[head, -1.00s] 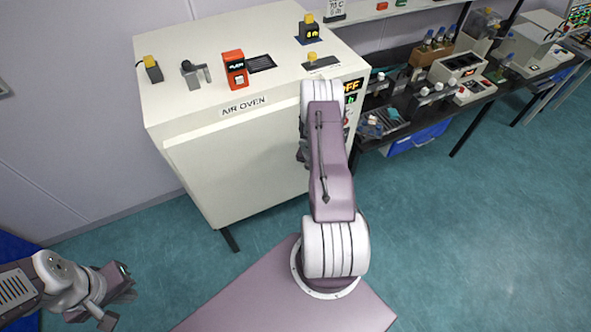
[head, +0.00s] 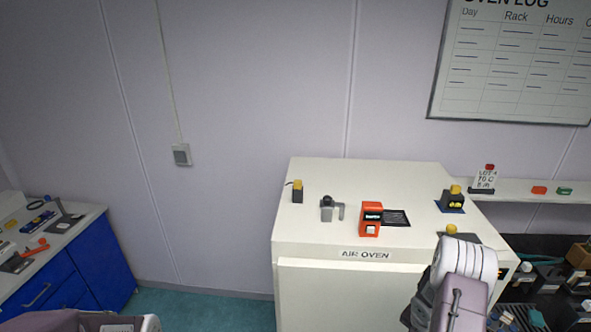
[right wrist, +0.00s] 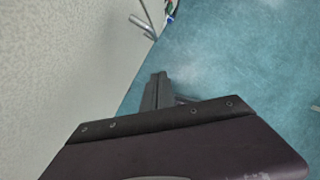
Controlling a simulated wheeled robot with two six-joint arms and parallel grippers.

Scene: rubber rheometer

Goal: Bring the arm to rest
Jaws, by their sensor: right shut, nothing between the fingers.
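My right arm (head: 462,290) rises in front of the air oven's right side in the head view, and its gripper is hidden there. In the right wrist view my right gripper (right wrist: 159,82) is shut and empty, with its fingers together over the teal floor (right wrist: 230,60). A pale, speckled surface (right wrist: 60,60) is to the left of the fingers. My left gripper is outside both current views.
The white air oven (head: 365,280) carries an orange device (head: 370,219) and several small items. A blue cabinet (head: 75,265) with tools on top stands at the left. A shelf (head: 545,192) and crowded bench (head: 545,290) are at the right. Floor shows between cabinet and oven.

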